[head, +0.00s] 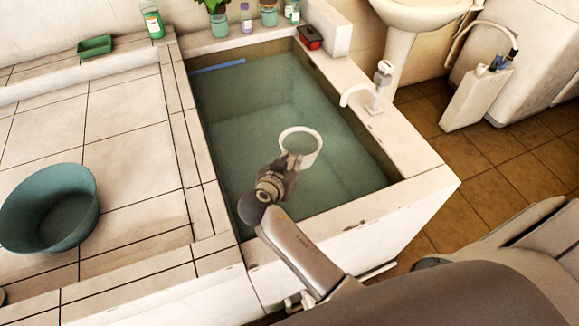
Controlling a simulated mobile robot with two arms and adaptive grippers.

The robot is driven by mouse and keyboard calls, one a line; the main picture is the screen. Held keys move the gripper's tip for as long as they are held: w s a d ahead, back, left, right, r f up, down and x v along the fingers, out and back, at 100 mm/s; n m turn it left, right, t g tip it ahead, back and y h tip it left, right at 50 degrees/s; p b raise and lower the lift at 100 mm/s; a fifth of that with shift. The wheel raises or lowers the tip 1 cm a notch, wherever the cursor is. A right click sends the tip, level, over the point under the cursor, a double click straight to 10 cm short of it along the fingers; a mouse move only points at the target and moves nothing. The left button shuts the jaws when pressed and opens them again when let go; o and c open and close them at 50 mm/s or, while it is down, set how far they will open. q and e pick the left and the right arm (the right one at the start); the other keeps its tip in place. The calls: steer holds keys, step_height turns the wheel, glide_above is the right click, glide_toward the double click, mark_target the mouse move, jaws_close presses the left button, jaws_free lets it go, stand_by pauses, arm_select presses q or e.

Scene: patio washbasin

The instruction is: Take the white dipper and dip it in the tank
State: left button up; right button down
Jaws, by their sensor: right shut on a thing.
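The white dipper (313,154) is over the middle of the tank (160,45), with its round open mouth facing up. Its inside looks the same grey-green as the water. I cannot tell whether its bottom touches or sits below the water surface. My right gripper (291,163) reaches in over the tank's near wall and is shut on the dipper at its near side. The gripper hides the dipper's handle. The tank holds greenish water (255,100). My left gripper is not in view.
A white faucet (372,92) stands on the tank's right wall. A red-and-black item (310,37) sits at the far right corner. Bottles and a plant (217,18) line the back ledge. A teal basin (50,205) rests on the tiled ledge at left.

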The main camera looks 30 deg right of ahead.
step_height(320, 180, up, 13)
steer(key=p, duration=0.6)
steer(key=shift+t+h, duration=0.4)
